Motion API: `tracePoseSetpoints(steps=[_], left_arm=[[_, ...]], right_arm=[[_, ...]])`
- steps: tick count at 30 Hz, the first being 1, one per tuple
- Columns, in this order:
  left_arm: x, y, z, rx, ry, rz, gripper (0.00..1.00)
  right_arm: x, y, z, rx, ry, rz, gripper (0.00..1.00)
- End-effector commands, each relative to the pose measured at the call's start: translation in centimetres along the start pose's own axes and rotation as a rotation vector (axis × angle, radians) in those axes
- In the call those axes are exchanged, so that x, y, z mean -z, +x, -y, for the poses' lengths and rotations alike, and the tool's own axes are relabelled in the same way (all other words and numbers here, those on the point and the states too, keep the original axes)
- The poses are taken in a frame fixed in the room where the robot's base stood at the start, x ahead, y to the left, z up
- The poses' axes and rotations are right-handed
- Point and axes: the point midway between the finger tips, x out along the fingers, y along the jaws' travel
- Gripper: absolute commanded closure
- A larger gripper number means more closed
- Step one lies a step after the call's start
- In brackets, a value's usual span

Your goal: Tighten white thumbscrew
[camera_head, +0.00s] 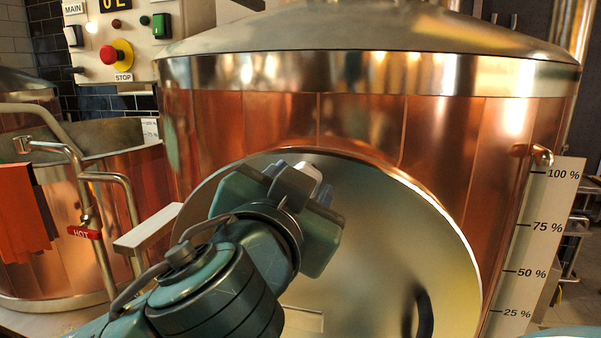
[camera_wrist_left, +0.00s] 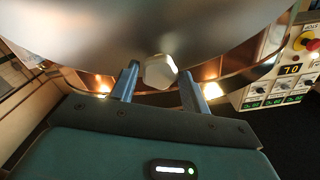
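The white thumbscrew (camera_wrist_left: 160,71) is a faceted knob at the edge of a large round metal cover (camera_wrist_left: 150,30), as seen in the left wrist view. In the head view, a small white part of the thumbscrew (camera_head: 309,170) shows past my left gripper (camera_head: 303,183); the rest is hidden behind it. In the left wrist view, the two fingers of my left gripper (camera_wrist_left: 159,74) stand one on each side of the thumbscrew, with a visible gap on both sides. The gripper is open and not touching it. My right gripper is not in view.
The round cover (camera_head: 385,240) is on the front of a copper vessel (camera_head: 440,130). A percentage scale (camera_head: 540,235) stands at right. A smaller copper vessel with pipes and a red HOT tag (camera_head: 85,233) is at left. A panel with a red stop button (camera_head: 110,55) is behind.

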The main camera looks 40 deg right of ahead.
Motion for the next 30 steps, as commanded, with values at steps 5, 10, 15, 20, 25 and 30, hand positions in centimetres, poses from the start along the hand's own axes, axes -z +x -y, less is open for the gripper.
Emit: tracePoseSetpoints(steps=[5,10,15,20,25,30], left_arm=[[-0.1,0.0,0.0,0.000,-0.004,0.000,0.45],[-0.1,-0.1,-0.1,0.000,-0.005,0.000,0.45],[-0.1,-1.6,-0.1,-0.002,-0.007,-0.002,0.45],[-0.1,-3.6,-0.1,-0.001,-0.006,-0.002,0.45],[-0.1,-5.4,-0.1,-0.001,-0.007,0.000,0.45],[-0.1,-6.0,0.0,0.000,-0.006,0.000,0.45]], right_arm=[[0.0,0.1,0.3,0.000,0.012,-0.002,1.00],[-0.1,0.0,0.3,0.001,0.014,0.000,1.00],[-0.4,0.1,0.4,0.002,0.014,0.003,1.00],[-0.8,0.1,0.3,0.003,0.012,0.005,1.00],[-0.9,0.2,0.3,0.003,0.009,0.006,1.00],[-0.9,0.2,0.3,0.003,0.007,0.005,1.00]])
